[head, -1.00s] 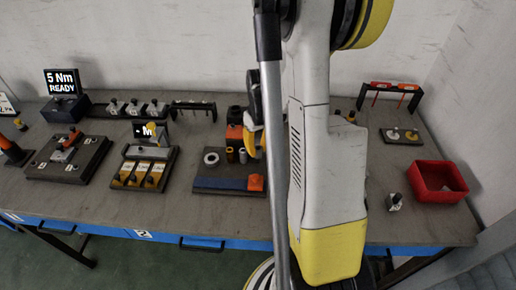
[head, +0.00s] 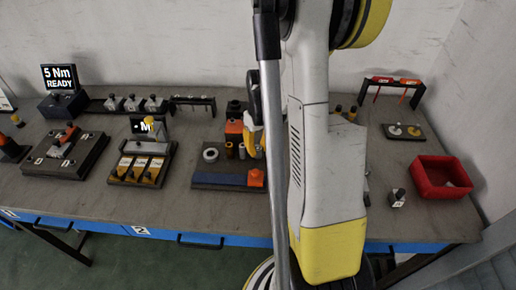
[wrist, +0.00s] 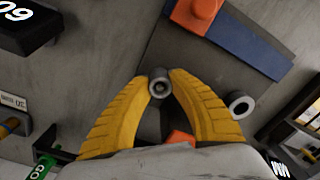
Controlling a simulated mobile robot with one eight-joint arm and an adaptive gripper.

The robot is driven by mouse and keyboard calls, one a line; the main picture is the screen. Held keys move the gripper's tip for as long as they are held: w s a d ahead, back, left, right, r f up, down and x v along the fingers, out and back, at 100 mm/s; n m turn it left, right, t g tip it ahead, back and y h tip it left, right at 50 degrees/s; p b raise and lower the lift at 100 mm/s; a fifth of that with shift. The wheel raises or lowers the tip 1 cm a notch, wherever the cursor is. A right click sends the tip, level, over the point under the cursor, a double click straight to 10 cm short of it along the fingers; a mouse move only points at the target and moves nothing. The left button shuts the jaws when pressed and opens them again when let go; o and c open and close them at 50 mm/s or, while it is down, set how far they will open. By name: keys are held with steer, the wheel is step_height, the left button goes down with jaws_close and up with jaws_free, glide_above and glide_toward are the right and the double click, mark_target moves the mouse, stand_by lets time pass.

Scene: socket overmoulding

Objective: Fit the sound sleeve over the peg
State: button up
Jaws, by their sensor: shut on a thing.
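My gripper (wrist: 160,80) is shut on a small grey sleeve (wrist: 160,87), a short tube with a dark bore, held between the tips of its yellow fingers. In the head view, my gripper (head: 256,142) is over the right part of a dark fixture plate (head: 203,184), partly hidden by my arm. Two small upright cylinders (head: 229,150) stand on the plate beside it; I cannot tell which is the peg. A wider grey ring (head: 210,153) lies on the plate to the left and also shows in the wrist view (wrist: 241,105), apart from the fingers.
The plate carries a blue bar (head: 219,179) and an orange block (head: 256,178) along its front. A taller orange block (head: 234,127) stands behind. Other fixtures fill the bench to the left. A red bin (head: 424,190) stands at the right. My arm hides the middle.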

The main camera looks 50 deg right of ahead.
steer(key=shift+f+b, duration=0.3)
steer(key=shift+f, duration=0.1)
steer(key=o, duration=1)
steer(key=shift+r, duration=0.1)
steer(key=r, duration=1.2)
steer(key=shift+s+d, duration=0.1)
steer(key=shift+d, duration=0.15)
steer(key=s+a+r+n+t, duration=0.1)
steer(key=a+r+t, duration=0.1)
steer(key=a, duration=0.6)
steer(key=s+a+r+t, duration=0.2)
steer(key=a, duration=0.7)
steer(key=s+a+r+n+t, duration=0.1)
steer(key=s+a+r+t, duration=0.1)
steer(key=a, duration=0.7)
steer(key=shift+s+r+n+t, duration=0.15)
steer(key=shift+r+n+t, duration=0.15)
steer(key=shift+t, duration=0.1)
